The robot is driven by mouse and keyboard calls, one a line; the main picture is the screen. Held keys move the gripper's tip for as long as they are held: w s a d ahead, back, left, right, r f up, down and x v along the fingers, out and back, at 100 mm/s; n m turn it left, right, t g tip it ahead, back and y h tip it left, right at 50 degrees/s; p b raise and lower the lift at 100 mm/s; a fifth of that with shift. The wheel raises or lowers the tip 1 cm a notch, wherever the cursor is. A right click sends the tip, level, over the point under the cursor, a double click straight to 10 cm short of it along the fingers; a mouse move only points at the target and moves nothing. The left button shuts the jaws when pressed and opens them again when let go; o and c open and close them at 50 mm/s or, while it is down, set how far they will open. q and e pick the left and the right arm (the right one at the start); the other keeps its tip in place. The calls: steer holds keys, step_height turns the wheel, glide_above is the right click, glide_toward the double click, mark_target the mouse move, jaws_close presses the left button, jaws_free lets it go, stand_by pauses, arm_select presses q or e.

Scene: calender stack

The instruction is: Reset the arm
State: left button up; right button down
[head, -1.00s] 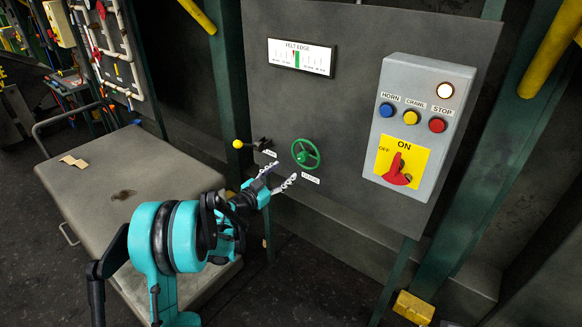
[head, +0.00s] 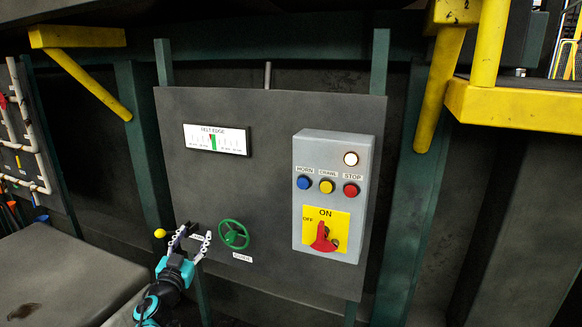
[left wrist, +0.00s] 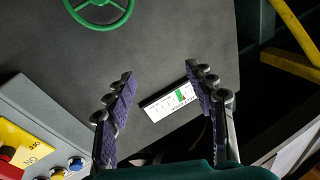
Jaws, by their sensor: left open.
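My left gripper (head: 193,234) is at the lower left in the head view, just left of the green handwheel (head: 233,235) on the dark panel (head: 265,245). Its two fingers point up and are spread apart, with nothing held. The small lever with a yellow knob (head: 160,233) is just left of the fingers. In the left wrist view the open fingers (left wrist: 160,75) frame bare panel, with the felt edge gauge (left wrist: 170,103) beside the right finger and the handwheel (left wrist: 98,10) at the top. My right gripper is not in view.
A grey control box (head: 335,165) with blue, yellow and red buttons and a red rotary switch (head: 323,238) is on the panel's right. A grey bench or cabinet top (head: 60,270) is at lower left. Yellow rails (head: 515,105) stick out at upper right.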

arm_select(q)
steer(key=s+n+g+y, duration=0.4)
steer(key=s+n+y, duration=0.15)
steer(key=s, duration=0.65)
steer(key=s+d+f+m+g+h, duration=0.1)
steer(key=s+d+f+g, duration=0.1)
steer(key=s+d+f, duration=0.2)
steer(key=s+d+f+m+g+h, duration=0.1)
steer(key=s+d+f+g+h, duration=0.1)
steer(key=s, duration=0.9)
steer(key=s+d+f+m+g+h, duration=0.1)
steer(key=s+d+f+g, duration=0.3)
steer(key=s+d+f, duration=0.2)
step_height(320, 180, down, 2)
steer(key=shift+s+f, duration=0.25)
steer(key=shift+s, duration=0.6)
steer(key=shift+h, duration=0.25)
stand_by(3.5)
